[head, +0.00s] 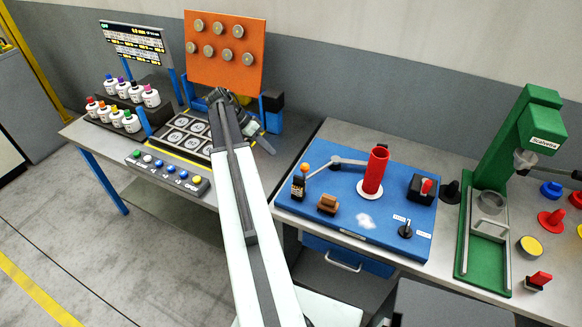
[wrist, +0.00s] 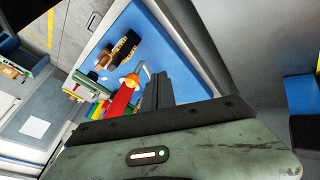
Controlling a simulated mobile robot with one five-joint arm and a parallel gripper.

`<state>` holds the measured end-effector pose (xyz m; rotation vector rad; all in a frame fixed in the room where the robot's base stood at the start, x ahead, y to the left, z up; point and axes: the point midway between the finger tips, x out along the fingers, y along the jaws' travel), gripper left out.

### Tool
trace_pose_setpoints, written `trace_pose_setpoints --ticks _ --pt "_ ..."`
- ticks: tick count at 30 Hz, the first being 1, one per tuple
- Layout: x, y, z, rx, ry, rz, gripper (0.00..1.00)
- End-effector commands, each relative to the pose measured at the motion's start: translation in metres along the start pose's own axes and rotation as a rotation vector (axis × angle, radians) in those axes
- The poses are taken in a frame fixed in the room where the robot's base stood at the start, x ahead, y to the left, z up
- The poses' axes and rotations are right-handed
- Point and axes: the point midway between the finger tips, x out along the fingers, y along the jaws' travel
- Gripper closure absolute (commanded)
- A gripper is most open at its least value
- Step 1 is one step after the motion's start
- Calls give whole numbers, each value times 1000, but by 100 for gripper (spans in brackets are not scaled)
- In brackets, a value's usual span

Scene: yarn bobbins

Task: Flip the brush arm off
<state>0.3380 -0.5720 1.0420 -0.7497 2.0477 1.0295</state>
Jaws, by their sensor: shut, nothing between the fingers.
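The blue board (head: 330,215) on the right bench carries a red bobbin (head: 375,170) standing upright on a white disc. A grey metal arm (head: 345,161) runs from near an orange-knobbed black post (head: 299,184) toward the bobbin. A small black lever switch (head: 405,229) with white labels stands at the board's front right. My gripper (head: 266,147) is shut and empty, up and left of the board. In the wrist view its fingers (wrist: 158,92) are together, with the red bobbin (wrist: 121,101) and orange knob (wrist: 131,80) beside them. Which part is the brush arm I cannot tell for certain.
A brown block (head: 327,204) and a black box with a red switch (head: 424,188) sit on the board. A green press (head: 500,180) stands to the right. Bottles (head: 131,122) and a button panel (head: 168,172) are on the left bench. An orange panel (head: 225,50) rises behind my arm.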

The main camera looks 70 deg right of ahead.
Motion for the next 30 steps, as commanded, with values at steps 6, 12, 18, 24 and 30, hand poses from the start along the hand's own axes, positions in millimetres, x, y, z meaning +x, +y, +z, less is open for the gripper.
trace_pose_setpoints --ticks 6,12,18,24,30 --pt "10 -1 -10 14 -10 9 100" --pt "45 -3 -6 15 -9 8 100" --pt "90 -3 -5 15 -10 9 100" --pt "115 16 -8 15 -9 9 100" --pt "124 34 -10 13 -9 8 100"
